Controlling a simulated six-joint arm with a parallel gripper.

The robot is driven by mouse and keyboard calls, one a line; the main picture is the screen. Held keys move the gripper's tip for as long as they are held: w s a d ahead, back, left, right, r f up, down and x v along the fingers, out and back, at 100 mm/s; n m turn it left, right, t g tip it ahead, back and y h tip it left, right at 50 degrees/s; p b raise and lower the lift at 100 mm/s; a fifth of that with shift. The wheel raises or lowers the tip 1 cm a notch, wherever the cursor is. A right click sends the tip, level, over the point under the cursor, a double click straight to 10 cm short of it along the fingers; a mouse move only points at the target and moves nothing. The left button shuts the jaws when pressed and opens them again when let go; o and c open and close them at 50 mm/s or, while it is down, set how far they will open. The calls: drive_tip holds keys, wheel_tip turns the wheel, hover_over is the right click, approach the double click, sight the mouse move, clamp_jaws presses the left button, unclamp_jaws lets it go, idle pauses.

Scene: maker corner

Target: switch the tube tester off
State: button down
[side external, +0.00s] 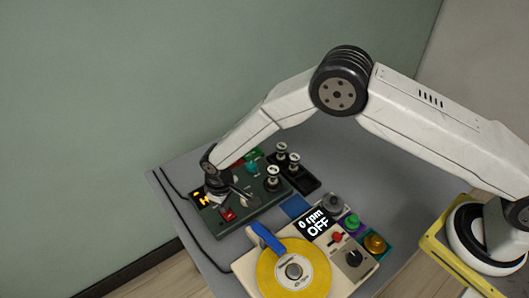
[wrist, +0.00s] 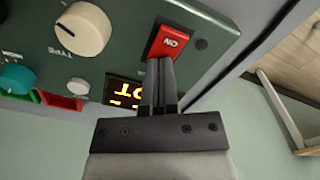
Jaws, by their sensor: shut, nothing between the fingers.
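The tube tester (side external: 262,205) is a dark green panel with knobs, on the grey table. Its red rocker switch (wrist: 168,42) is marked ON, upside down in the wrist view; it also shows in the side view (side external: 228,214). The amber display (wrist: 125,93) is lit, partly hidden by my fingers. My gripper (wrist: 160,64) is shut and empty, its fingertips at the near end of the red switch. I cannot tell whether they press it or hover just over it. In the side view my gripper (side external: 220,198) is low over the panel beside the switch.
A cream turntable (side external: 345,272) with a yellow record (side external: 268,270) stands in front, its display (side external: 316,225) reading 0 rpm OFF. Tubes (side external: 273,178) stand at the tester's right. A cream knob (wrist: 82,30) and a teal knob (wrist: 16,78) are left of the switch.

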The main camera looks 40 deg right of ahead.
drive_tip(key=shift+r, duration=3.5)
drive_tip(key=shift+d, duration=0.1)
drive_tip(key=shift+d+r, duration=0.2)
drive_tip(key=s+d+r+m+t, duration=0.1)
drive_tip(key=s+d+r+m, duration=0.15)
drive_tip(key=d+r, duration=0.4)
drive_tip(key=s+d+r+m, duration=0.1)
drive_tip(key=s+d+r, duration=0.25)
drive_tip(key=d, duration=0.55)
drive_tip(key=s+d+r+m+t, duration=0.1)
drive_tip(key=s+d+r+m, duration=0.1)
drive_tip(key=s+d, duration=0.8)
drive_tip(key=s+r, duration=0.1)
drive_tip(key=s, duration=0.1)
drive_tip(key=shift+s+d+r+t, duration=0.15)
drive_tip(key=shift+s+r+t, duration=0.15)
drive_tip(key=shift+s+r, duration=0.1)
